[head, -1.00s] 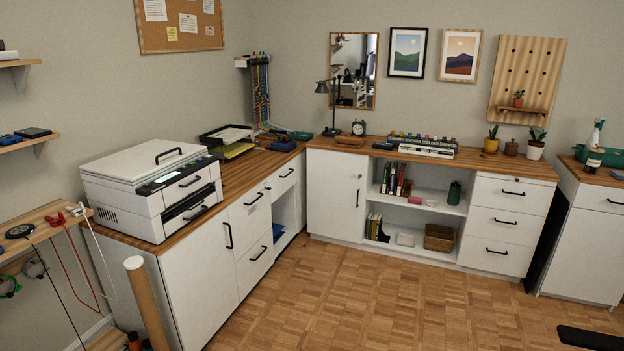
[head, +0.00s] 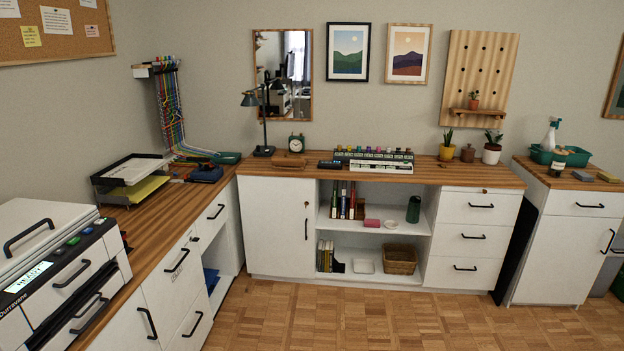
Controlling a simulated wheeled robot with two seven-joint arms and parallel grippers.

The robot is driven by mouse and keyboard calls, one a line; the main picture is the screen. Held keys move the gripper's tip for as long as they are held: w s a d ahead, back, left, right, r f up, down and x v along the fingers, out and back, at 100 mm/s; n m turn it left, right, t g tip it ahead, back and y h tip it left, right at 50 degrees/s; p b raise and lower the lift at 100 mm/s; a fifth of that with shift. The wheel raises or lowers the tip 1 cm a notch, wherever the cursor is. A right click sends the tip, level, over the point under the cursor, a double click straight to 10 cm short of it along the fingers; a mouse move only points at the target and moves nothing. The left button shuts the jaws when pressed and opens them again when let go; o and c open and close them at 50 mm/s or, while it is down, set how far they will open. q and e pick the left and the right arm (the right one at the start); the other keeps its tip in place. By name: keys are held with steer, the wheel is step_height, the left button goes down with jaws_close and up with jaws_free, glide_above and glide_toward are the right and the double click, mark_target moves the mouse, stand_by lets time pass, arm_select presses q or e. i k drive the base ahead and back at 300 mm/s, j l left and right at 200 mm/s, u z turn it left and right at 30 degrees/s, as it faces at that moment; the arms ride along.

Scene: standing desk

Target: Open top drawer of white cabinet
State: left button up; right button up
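A white cabinet (head: 472,253) under the wooden counter has three stacked drawers, each with a black bar handle. Its top drawer (head: 479,208) looks shut, with its front flush with the others. To the right, a separate white cabinet (head: 553,254) has one drawer (head: 588,205) above a door, and that drawer also looks shut. White drawers (head: 181,262) under the left counter are shut too. Several white units have a top drawer, so I cannot tell which one the task names. Neither gripper is in view.
The wood floor (head: 380,320) in front of the cabinets is clear. A large printer (head: 55,275) stands on the left counter, close by. Open shelves (head: 372,245) hold books, a green bottle and a basket. Plants, a label rack and a lamp stand on the back counter.

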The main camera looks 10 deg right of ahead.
mark_target(458, 208)
steer(key=i+l+z, duration=0.1)
steer(key=i+z, duration=0.4)
steer(key=i, duration=0.2)
steer(key=i+j+z, duration=0.25)
steer(key=i+z, duration=0.2)
steer(key=i, duration=0.25)
steer(key=i+l+z, duration=0.1)
steer(key=i+z, duration=0.4)
steer(key=i+j+z, duration=0.1)
steer(key=i+z, duration=0.4)
steer(key=i+l+z, duration=0.1)
steer(key=i, duration=0.3)
steer(key=i+l+z, duration=0.1)
steer(key=i+l, duration=0.15)
steer(key=i, duration=0.15)
steer(key=i+l+z, duration=0.15)
steer(key=i, duration=0.3)
